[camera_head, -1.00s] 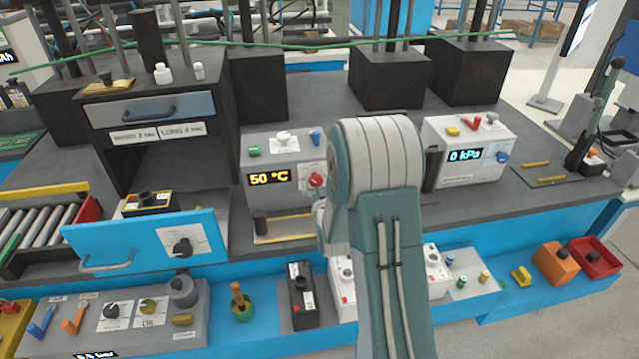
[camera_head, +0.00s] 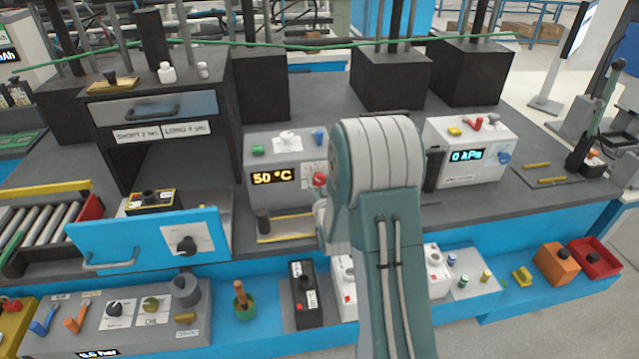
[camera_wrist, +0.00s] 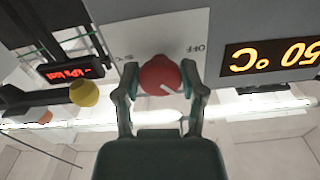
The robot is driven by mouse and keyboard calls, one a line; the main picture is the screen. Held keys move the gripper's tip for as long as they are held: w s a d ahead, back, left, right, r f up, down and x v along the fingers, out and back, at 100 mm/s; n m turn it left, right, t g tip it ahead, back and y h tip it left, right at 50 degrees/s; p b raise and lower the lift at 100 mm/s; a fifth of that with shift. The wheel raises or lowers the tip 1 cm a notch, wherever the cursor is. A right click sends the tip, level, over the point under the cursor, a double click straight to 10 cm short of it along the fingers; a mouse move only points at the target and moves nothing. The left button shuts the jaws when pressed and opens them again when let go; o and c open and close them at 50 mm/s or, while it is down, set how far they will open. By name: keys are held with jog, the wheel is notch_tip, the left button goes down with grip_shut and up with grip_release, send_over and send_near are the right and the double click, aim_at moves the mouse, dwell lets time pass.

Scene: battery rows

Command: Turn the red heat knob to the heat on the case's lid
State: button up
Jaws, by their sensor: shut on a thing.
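The red heat knob (camera_head: 319,180) is on the front of a grey heater box (camera_head: 287,152), beside a display (camera_head: 274,177) that reads 50 °C. In the wrist view the red knob (camera_wrist: 160,75) has a white pointer mark, and an upside-down "OFF" label is printed near it. My gripper (camera_wrist: 160,88) is shut on the knob, with one finger on either side. In the head view my arm hides the gripper and part of the box's right side. The case's lid and the heat marked on it cannot be made out.
A white box with a 0 kPa display (camera_head: 468,155) stands to the right. A blue drawer front (camera_head: 150,240) juts out at the left. Black and white batteries (camera_head: 305,292) stand along the front ledge. A green cable (camera_head: 270,44) crosses the back.

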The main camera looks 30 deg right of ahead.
jog(key=m, duration=0.4)
jog(key=shift+m, duration=1.7)
jog(key=o, duration=1.1)
jog(key=shift+o, duration=0.2)
jog(key=v, duration=1.2)
